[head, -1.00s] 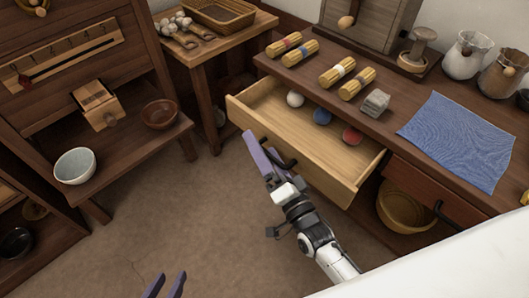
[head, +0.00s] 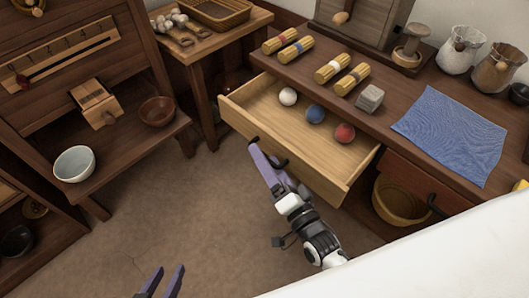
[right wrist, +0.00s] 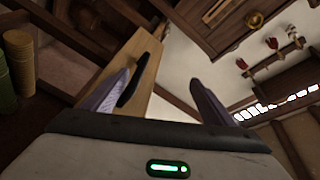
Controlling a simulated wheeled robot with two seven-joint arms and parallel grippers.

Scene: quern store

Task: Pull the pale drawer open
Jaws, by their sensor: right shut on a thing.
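The pale drawer (head: 318,182) stands well out from the dark wooden counter and is open at the top. A white ball (head: 288,96), a blue ball (head: 315,113) and a red ball (head: 344,132) lie inside. My right gripper (head: 260,150) is at the drawer's front, shut on its black handle (head: 280,160). In the right wrist view the handle (right wrist: 134,82) shows by the left finger, with the pale front behind it. My left gripper (head: 163,281) is low in the head view, fingers apart and empty, over the floor.
The counter holds several yellow bundles (head: 335,69), a grey block (head: 370,97) and a blue cloth (head: 450,134). A reddish drawer (head: 414,183) is beside the pale one, above a basket (head: 398,201). A shelf with two bowls stands left. The floor (head: 180,210) between is clear.

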